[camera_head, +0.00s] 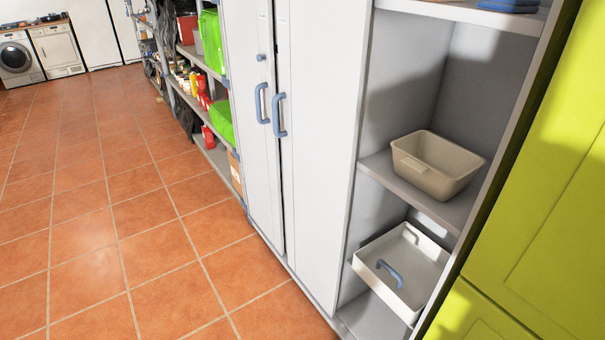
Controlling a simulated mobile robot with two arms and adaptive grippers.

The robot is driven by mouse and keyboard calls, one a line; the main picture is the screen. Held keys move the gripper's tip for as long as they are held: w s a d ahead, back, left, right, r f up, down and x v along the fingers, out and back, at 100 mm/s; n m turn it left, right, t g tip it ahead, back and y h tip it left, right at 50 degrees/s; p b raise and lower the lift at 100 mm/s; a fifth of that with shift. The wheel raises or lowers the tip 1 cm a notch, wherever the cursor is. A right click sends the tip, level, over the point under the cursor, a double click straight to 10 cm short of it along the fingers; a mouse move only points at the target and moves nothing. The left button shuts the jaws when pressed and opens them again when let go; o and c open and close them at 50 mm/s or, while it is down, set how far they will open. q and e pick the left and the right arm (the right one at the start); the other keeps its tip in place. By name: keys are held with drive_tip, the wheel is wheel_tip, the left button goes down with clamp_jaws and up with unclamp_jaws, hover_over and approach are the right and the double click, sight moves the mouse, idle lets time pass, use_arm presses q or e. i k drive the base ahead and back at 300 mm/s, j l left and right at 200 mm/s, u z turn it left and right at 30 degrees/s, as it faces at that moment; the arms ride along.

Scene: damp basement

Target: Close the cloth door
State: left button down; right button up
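A tall white cabinet stands in the middle, with a left door (243,110) and a right door (325,120). Each has a vertical blue handle, the left one (262,103) and the right one (279,115), side by side near the seam. A small blue knob sits above the left handle. A narrow dark gap runs between the two doors; I cannot tell whether either is slightly ajar. Which one is the cloth door is not marked. Neither of my grippers is in view.
Right of the doors, open shelves hold a beige bin (436,165) and a white tray (403,268) with a blue handle. A yellow-green cabinet (540,200) borders them. Loaded shelving (200,60) stands farther left. The tiled floor (120,220) is clear. Washing machines (18,57) stand far back.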

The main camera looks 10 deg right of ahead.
sight(323, 44)
drive_tip(key=i+j, duration=0.3)
drive_tip(key=i, duration=0.15)
drive_tip(key=i+j, duration=0.25)
drive_tip(key=i, duration=0.2)
drive_tip(key=i+j, duration=0.3)
drive_tip(key=i, duration=0.15)
drive_tip(key=z, duration=0.05)
